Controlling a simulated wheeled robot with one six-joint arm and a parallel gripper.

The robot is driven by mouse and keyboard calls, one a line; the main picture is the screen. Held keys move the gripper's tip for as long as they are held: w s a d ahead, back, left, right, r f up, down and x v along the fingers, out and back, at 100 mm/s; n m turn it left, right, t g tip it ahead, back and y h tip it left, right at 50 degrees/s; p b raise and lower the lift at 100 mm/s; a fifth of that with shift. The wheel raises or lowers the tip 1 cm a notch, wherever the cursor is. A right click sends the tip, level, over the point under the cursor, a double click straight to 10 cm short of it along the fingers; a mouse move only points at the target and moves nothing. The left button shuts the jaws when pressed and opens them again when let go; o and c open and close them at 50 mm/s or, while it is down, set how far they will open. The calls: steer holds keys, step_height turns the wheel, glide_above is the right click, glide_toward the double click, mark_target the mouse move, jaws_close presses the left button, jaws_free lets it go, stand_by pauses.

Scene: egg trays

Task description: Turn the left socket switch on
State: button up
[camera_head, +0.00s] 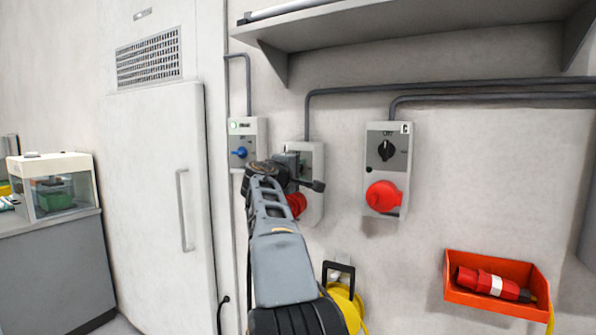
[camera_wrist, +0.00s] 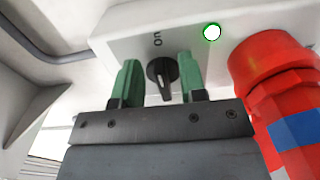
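The left socket box (camera_head: 317,158) is on the wall, partly hidden behind my arm in the head view; its red socket (camera_head: 297,205) shows beside the arm. In the wrist view, its black switch knob (camera_wrist: 161,74) lies between the green fingertips of my gripper (camera_wrist: 159,82). Gaps show on both sides of the knob, so the gripper is open around it. An "On" label (camera_wrist: 157,39) is printed beside the knob. A lamp (camera_wrist: 211,32) glows white with a green rim. The gripper (camera_head: 292,166) is at the box in the head view.
A right socket box (camera_head: 375,197) with a black knob and red socket hangs beside it. A small box with a blue knob (camera_head: 240,153) is to the left. A red part (camera_wrist: 272,80) is close to the right finger. A shelf (camera_head: 420,30) overhangs; an orange bin (camera_head: 452,298) is lower right.

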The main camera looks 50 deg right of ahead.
steer(key=b+v, duration=0.2)
steer(key=v, duration=1.1)
steer(key=shift+a, duration=0.4)
steer(key=s+a+f+t+y+p, duration=0.1)
steer(key=s+a+f+y+p, duration=0.1)
steer(key=a+f+y+p, duration=0.95)
steer(key=s+a+f+m+y+p, duration=0.1)
steer(key=s+a+f+y+p, duration=0.1)
steer(key=a, duration=0.5)
steer(key=s+a+f+m+g+y+p, duration=0.1)
steer(key=s+a+f+y+p, duration=0.2)
steer(key=s+a+f, duration=0.4)
steer(key=shift+a+f+g+y+p, duration=0.35)
steer(key=shift+a+f+p, duration=0.15)
steer(key=shift+f, duration=0.25)
